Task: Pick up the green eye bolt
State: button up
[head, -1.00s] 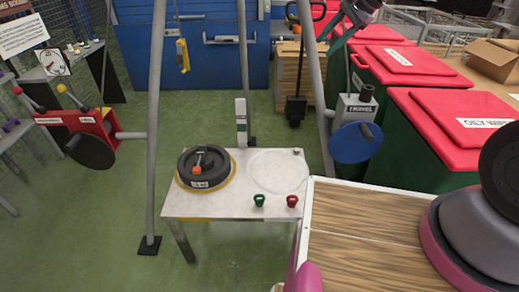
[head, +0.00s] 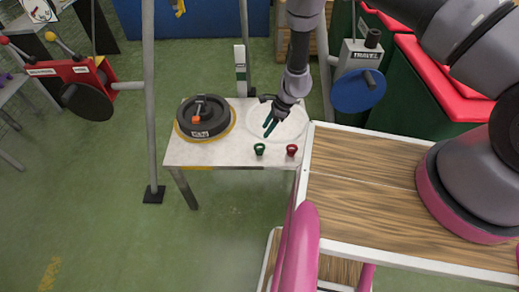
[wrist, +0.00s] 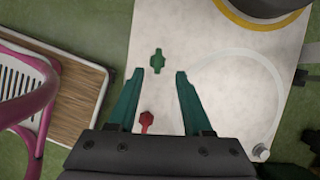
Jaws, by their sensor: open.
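The green eye bolt (head: 259,149) stands near the front edge of the small white table (head: 215,153). In the wrist view the green eye bolt (wrist: 157,61) shows from above, ahead of the fingertips and between their lines. My gripper (head: 270,127) is above the table, up and to the right of the green bolt in the head view. Its green fingers (wrist: 156,74) are apart with nothing between the tips. A red eye bolt (head: 292,150) stands to the right of the green one; in the wrist view it (wrist: 147,121) lies nearer the gripper's base, between the fingers.
A black round weight (head: 203,117) with an orange-marked top sits on a yellow ring at the table's left. A wood-topped surface (head: 360,190) adjoins on the right. A grey frame leg (head: 150,100) stands left, and a blue disc (head: 358,91) hangs at right.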

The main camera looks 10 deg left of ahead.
aim_at(258, 145)
jog(key=x, duration=0.5)
jog(key=shift+s+f, duration=0.15)
jog(key=shift+f, duration=0.25)
jog(key=shift+d+x, duration=0.15)
jog(key=shift+x, duration=1.2)
jog(key=shift+d+x, duration=0.15)
jog(key=shift+x, duration=1.2)
grip_shut()
